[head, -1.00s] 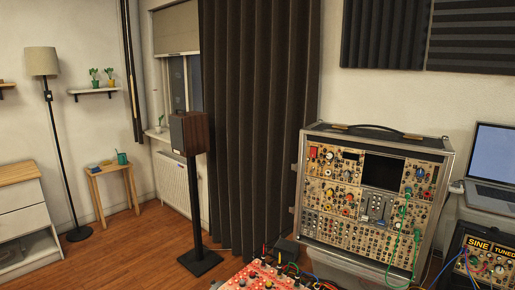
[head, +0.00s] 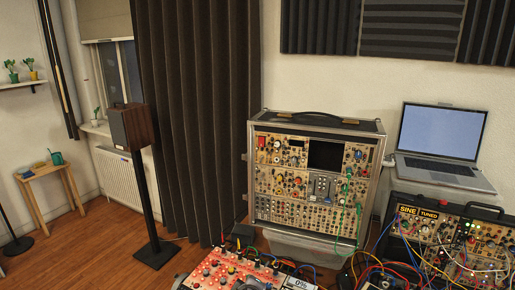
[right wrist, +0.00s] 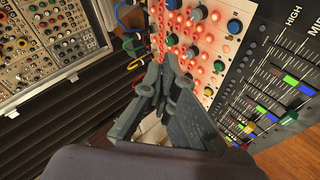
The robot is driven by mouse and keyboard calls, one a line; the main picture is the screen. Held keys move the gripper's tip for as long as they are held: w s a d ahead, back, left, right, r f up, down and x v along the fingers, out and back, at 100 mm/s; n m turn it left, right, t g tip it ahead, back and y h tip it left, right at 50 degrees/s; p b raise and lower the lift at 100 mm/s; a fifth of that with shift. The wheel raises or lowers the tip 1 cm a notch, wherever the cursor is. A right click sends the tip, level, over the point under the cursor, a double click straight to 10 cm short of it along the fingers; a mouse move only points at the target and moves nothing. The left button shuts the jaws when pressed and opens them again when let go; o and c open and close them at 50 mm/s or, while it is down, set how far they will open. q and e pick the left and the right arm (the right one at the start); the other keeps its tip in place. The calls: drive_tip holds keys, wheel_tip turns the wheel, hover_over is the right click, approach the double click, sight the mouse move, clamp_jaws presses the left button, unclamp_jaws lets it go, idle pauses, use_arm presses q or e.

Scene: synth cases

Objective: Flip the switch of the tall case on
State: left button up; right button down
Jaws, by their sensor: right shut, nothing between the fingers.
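The tall case (head: 313,187) stands upright in the middle of the head view, with a silver frame, a dark top handle and rows of tan modules full of knobs. A small red part (head: 262,142) sits at its upper left; I cannot tell whether it is the switch or how it is set. In the right wrist view my right gripper (right wrist: 163,68) is shut and empty, its dark fingers in front of a red-lit panel. A tan knob panel (right wrist: 35,45) at the upper left there looks like part of a case. My left gripper is in neither current view.
The red-lit panel (head: 228,272) stands low in front, beside tangled cables. A black slider mixer (right wrist: 275,85) is right of the gripper. A "SINE TUNED" case (head: 440,235) and a laptop (head: 440,140) are on the right. A speaker stand (head: 148,205) stands left.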

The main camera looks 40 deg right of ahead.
drive_tip(key=w+d+r+n+h, duration=0.1)
drive_tip(key=w+d+r+h, duration=0.1)
drive_tip(key=w+r, duration=0.4)
drive_tip(key=w+d+r+n+h+p, duration=0.1)
drive_tip(key=w+d+r, duration=0.4)
drive_tip(key=r, duration=0.9)
drive_tip(key=w+d+r+t+h, duration=0.1)
drive_tip(key=w+d+r+h, duration=0.3)
drive_tip(key=w+r, duration=0.3)
wheel_tip(320, 180, up, 4)
drive_tip(key=shift+f+n, duration=0.1)
drive_tip(key=shift+n, duration=0.3)
